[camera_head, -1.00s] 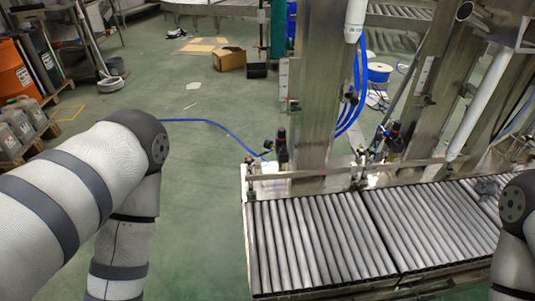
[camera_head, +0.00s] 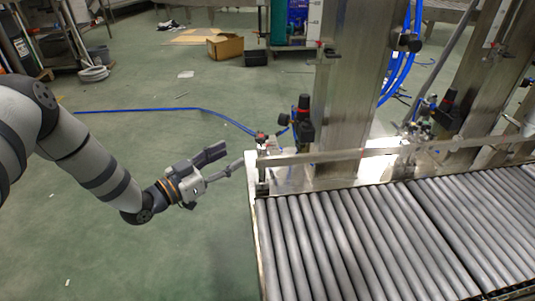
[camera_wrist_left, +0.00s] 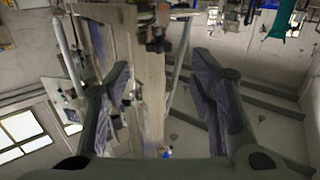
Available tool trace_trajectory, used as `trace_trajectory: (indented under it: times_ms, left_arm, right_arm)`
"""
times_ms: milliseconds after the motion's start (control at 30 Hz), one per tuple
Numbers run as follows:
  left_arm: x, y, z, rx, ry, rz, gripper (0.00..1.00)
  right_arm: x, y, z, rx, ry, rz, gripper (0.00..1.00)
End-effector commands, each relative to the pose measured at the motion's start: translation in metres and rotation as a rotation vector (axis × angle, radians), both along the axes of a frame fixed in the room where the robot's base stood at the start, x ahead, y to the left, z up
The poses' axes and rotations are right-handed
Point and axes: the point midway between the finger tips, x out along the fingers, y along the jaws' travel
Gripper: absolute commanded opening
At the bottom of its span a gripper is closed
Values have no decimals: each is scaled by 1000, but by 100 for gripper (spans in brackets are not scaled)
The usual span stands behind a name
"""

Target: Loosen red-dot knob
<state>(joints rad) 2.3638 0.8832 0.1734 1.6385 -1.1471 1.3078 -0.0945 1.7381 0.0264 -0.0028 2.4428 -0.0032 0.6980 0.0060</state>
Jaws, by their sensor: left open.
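Black knob-like fittings show on the frame: a regulator (camera_head: 303,122) with a reddish top just beyond the conveyor corner, a second regulator (camera_head: 446,104) farther right, and a clamp knob (camera_head: 410,43) on the steel column. A small red part (camera_head: 261,137) sits near the corner. I cannot tell which carries the red dot. My right gripper is out of view.
The roller conveyor (camera_head: 330,240) fills the lower right, with a metal rail (camera_head: 350,154) along its far side. The steel column (camera_head: 350,90) rises behind it. A blue hose (camera_head: 160,109) crosses the green floor. Floor left of the conveyor is clear.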

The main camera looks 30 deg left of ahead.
Motion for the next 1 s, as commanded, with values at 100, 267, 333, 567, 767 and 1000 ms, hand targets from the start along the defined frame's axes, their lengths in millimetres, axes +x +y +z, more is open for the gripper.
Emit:
trace_trajectory:
  times_ms: [100,267,333,567,767,1000]
  left_arm:
    - [17,-6,3,1,-10,-5,50]
    - [57,-18,1,2,-6,-5,50]
    - [73,-24,0,1,-4,-4,50]
    - [109,-34,2,0,-1,-4,50]
    - [114,-36,4,-1,-2,-3,50]
    - [114,-36,4,-1,-2,-3,23]
  right_arm:
    - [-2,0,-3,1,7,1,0]
    - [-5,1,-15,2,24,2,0]
    - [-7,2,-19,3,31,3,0]
    - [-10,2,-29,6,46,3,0]
    - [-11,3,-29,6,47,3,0]
    - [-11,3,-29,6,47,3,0]
